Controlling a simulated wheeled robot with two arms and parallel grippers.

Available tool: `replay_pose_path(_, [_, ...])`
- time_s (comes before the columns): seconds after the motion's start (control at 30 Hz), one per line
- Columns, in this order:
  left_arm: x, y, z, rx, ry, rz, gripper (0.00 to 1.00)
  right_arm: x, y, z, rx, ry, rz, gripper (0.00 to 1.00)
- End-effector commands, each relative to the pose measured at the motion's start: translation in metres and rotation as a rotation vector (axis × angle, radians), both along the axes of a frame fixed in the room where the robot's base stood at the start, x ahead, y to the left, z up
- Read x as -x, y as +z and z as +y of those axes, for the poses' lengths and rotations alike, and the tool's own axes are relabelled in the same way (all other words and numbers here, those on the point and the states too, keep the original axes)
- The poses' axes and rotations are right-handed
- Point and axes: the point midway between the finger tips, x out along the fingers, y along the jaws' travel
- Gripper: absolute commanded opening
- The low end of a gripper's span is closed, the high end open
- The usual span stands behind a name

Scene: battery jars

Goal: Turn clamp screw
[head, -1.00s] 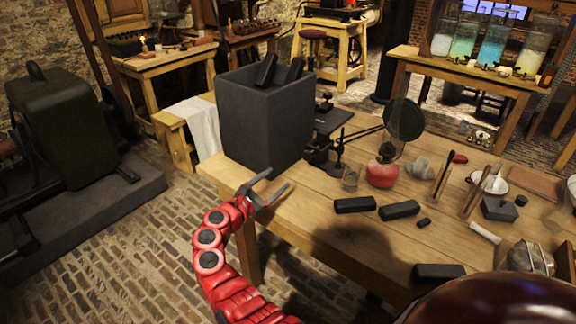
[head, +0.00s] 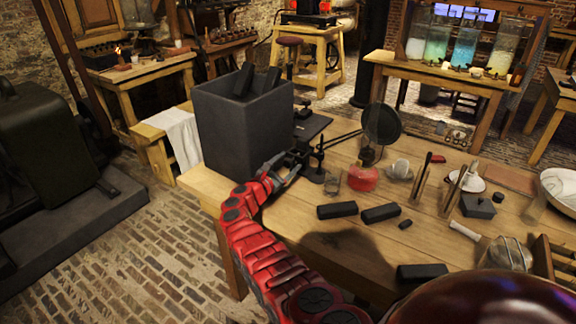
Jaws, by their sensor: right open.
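A small black metal clamp stand (head: 317,168) stands on the wooden table, just right of a large dark grey square jar (head: 235,128). A thin rod runs from it toward a round dark disc. The clamp screw is too small to make out clearly. My right gripper (head: 296,160) is at the end of the red arm, in front of the jar's right corner and close to the stand's left side. It is open, with nothing seen between its fingers. Whether a finger touches the stand cannot be told. My left gripper is not in view.
The round dark disc (head: 381,124) stands above a red-based glass flask (head: 363,178). Black blocks (head: 337,211) lie on the table (head: 325,245) in front. Dark bars (head: 266,80) stick out of the jar. The table's left front corner is clear.

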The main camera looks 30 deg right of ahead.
Motion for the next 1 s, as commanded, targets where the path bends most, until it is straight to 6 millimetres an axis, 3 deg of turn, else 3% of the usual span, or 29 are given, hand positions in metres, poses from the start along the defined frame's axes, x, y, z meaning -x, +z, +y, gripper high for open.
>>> replay_pose_path(0.37, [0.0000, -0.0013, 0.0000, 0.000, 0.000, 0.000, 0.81, -0.0011, 0.0007, -0.0034, -0.002, -0.001, 0.000, 0.73])
replay_pose_path(0.77, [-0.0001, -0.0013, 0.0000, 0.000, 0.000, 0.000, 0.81, -0.0010, 0.0003, -0.0031, -0.001, -0.001, 0.000, 0.03])
replay_pose_path(1.0, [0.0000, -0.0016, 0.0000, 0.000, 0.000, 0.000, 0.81, -0.0010, 0.0000, -0.0030, 0.001, -0.001, 0.006, 0.00])
